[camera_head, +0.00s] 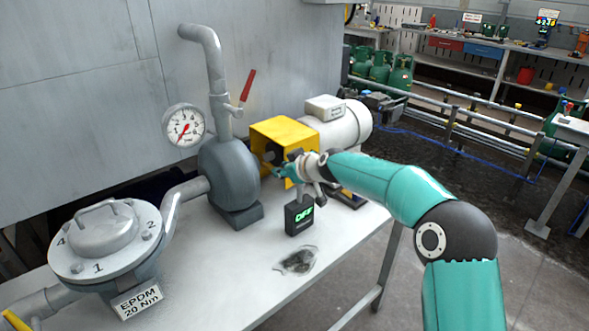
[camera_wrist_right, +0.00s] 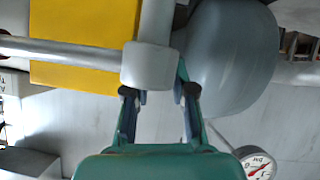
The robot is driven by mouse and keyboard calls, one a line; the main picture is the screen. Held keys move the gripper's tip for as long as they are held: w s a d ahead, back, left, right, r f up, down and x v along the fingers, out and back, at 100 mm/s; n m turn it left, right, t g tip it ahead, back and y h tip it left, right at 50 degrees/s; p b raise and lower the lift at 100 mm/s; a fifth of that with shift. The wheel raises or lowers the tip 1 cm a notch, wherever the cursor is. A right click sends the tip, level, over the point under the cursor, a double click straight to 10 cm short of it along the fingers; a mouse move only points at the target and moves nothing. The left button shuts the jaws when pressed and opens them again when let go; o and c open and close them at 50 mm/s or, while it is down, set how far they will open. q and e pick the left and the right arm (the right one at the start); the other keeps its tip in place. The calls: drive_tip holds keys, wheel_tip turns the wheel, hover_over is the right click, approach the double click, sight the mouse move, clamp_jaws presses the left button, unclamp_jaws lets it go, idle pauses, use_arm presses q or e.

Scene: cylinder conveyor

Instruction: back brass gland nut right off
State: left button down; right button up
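I cannot make out the brass gland nut in either view. The dark grey pump (camera_head: 230,175) stands on the bench beside the yellow coupling guard (camera_head: 283,135). My right gripper (camera_head: 285,172) is at the guard's front, near the gap between guard and pump. In the right wrist view its two fingers (camera_wrist_right: 158,100) stand apart on either side of a pale grey sleeve (camera_wrist_right: 150,65). The sleeve partly covers the fingertips, and I cannot tell whether they touch it. The wrist view also shows the guard (camera_wrist_right: 85,75) at left and the pump (camera_wrist_right: 230,60) at right. My left gripper is not in view.
A pressure gauge (camera_head: 184,127) and a red-handled valve (camera_head: 247,85) are near the pump. A lidded vessel (camera_head: 105,240) fills the bench's left end. The bench front (camera_head: 240,275) is mostly clear, with a dark stain.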

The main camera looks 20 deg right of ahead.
drive_tip(key=v, duration=0.6)
drive_tip(key=shift+f, duration=0.1)
idle(0.3)
